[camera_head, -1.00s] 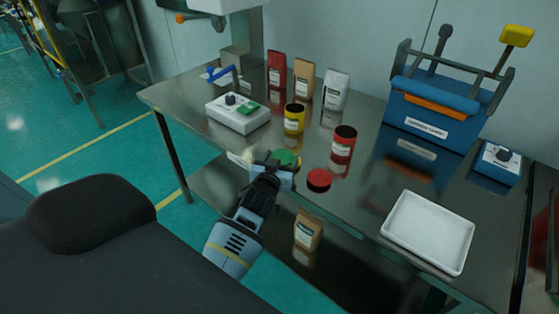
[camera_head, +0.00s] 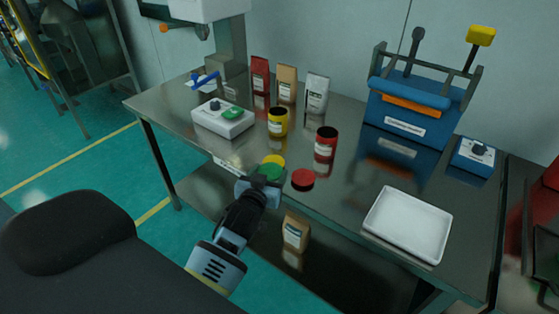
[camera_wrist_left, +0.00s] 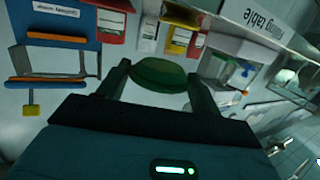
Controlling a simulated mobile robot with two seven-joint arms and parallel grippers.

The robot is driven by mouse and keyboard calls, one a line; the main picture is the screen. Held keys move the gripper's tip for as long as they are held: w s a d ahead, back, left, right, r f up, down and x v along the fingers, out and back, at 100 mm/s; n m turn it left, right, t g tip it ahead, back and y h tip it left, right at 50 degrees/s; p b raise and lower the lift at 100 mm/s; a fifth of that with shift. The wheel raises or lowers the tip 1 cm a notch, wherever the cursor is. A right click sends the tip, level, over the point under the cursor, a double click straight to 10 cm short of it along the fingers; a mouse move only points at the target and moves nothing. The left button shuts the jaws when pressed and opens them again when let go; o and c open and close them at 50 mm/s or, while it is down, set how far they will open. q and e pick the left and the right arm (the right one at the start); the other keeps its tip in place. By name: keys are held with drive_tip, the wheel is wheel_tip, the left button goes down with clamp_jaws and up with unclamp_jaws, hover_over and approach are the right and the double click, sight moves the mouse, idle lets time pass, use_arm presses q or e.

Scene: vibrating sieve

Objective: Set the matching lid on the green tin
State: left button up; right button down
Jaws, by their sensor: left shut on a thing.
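The green lid (camera_head: 270,171) is a flat round disc at the near edge of the steel table. My left gripper (camera_head: 262,180) is shut on it. In the left wrist view the green lid (camera_wrist_left: 158,74) sits between the two fingers. I cannot make out a green tin in either view; the open tins I see are yellow (camera_head: 278,122) and red (camera_head: 326,142). A yellow lid (camera_head: 274,159) shows just behind the green one, and a red lid (camera_head: 303,179) lies to its right. My right gripper is not in view.
A white control box (camera_head: 222,119) with a green part stands at the left. Several pouches (camera_head: 287,84) stand at the back. A blue machine (camera_head: 407,112), a small blue knob box (camera_head: 474,155) and a white tray (camera_head: 408,224) are on the right. Bare table lies between tins and tray.

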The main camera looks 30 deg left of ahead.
use_arm(q)
drive_tip(key=s+d+r+m+h, duration=0.1)
drive_tip(key=s+d+r, duration=0.3)
drive_tip(key=s, duration=0.5)
drive_tip(key=s+d+r+m+h, duration=0.1)
drive_tip(key=s+d+r+h, duration=0.2)
drive_tip(key=s+d, duration=0.5)
drive_tip(key=shift+s+r+m+t, duration=0.3)
drive_tip(key=shift+s+r+m, duration=0.1)
drive_tip(key=shift+s+r, duration=0.1)
drive_tip(key=shift+w, duration=0.1)
